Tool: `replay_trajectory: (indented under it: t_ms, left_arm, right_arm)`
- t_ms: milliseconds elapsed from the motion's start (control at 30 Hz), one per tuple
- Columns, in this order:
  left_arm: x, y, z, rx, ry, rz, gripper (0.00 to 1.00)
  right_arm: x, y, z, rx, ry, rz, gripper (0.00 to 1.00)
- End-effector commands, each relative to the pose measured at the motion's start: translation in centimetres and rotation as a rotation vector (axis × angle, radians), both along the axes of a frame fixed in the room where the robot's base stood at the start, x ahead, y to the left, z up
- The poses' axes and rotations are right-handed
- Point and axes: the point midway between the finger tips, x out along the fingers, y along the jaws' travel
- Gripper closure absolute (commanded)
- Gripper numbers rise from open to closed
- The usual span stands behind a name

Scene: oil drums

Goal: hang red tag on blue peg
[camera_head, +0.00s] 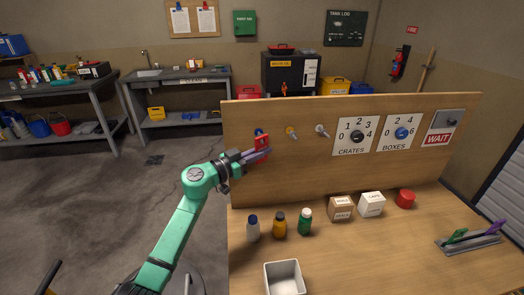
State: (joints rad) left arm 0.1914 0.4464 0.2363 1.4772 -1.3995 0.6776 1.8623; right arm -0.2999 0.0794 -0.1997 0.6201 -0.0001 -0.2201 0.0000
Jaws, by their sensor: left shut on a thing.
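The red tag (263,141) is upright against the left part of the wooden back panel. My left gripper (266,153) is shut on the tag, with its fingers over the lower part. The blue peg (258,131) shows at the top of the tag, close to the panel's left edge. I cannot tell whether the tag's hole is around the peg or only in front of it. My right gripper is not in view.
A yellow peg (291,132) and a white peg (322,130) are to the right. The CRATES dial (357,136) and BOXES dial (402,133) follow. Bottles (279,226), boxes (341,208) and an open white bin (284,280) stand on the bench below.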

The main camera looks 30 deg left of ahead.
Motion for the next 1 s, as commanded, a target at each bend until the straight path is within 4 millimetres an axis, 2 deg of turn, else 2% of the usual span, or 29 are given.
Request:
replay_trajectory:
  t_ms: [433, 500, 533, 867, 1000]
  left_arm:
    - [0.0, 0.0, -0.1, 0.000, 0.000, 0.000, 1.00]
    - [0.0, 0.0, -0.1, 0.000, 0.000, 0.000, 0.67]
    - [0.0, 0.0, -0.1, 0.000, 0.000, 0.000, 0.55]
    - [-0.1, 0.1, -0.1, 0.000, 0.001, 0.001, 0.55]
    - [-1.4, 0.7, -0.4, 0.002, 0.002, 0.003, 0.55]
  right_arm:
    - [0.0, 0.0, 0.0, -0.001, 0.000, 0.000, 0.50]
    - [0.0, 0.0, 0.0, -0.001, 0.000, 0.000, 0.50]
    - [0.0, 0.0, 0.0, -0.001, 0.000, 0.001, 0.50]
    - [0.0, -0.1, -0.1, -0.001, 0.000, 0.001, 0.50]
    - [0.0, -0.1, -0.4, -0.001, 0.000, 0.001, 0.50]
